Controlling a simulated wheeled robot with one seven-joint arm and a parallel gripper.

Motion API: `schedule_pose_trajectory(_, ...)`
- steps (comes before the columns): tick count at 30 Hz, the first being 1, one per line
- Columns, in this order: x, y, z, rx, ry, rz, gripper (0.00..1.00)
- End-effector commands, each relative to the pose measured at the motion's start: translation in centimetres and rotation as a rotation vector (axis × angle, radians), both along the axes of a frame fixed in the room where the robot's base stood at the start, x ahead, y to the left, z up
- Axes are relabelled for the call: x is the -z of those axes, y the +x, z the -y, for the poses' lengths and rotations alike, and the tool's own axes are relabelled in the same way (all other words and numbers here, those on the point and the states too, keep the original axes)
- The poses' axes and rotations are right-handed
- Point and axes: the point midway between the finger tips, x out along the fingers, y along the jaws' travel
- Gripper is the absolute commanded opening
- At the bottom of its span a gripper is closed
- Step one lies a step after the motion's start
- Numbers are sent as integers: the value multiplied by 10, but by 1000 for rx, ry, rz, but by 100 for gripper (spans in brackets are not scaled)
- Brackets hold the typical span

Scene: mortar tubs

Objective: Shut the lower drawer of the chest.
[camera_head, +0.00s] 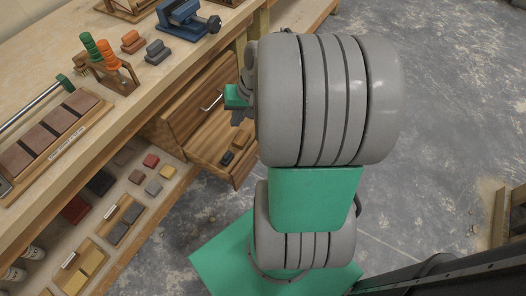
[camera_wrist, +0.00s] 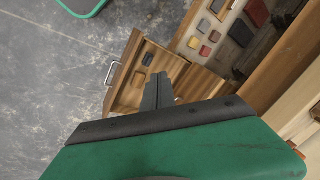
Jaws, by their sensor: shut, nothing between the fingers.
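The wooden chest (camera_head: 185,100) stands under the workbench, its upper front closed with a metal handle (camera_head: 210,103). The lower drawer (camera_head: 208,150) is pulled out to the right and holds small dark blocks (camera_head: 227,158). In the wrist view the open drawer (camera_wrist: 128,92) shows its front and metal handle (camera_wrist: 112,73) at the left, with the dark blocks (camera_wrist: 148,59) inside. My gripper (camera_head: 238,119) is shut and empty. It appears over the drawer in both views; in the wrist view its fingers (camera_wrist: 160,76) cover part of the drawer. I cannot tell its height or any contact.
The workbench (camera_head: 110,125) runs along the left, with a blue vise (camera_head: 185,18) and orange- and green-handled tools (camera_head: 105,55) on top. A lower shelf (camera_head: 118,190) holds several coloured blocks.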

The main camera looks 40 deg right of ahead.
Motion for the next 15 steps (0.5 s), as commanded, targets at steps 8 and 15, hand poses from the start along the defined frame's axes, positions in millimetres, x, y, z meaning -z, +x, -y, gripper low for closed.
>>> schedule_pose_trajectory(8, 199, -44, 146, 520, 368, 190, 0)
schedule_pose_trajectory(15, 227, -67, 181, 669, 465, 297, 0)
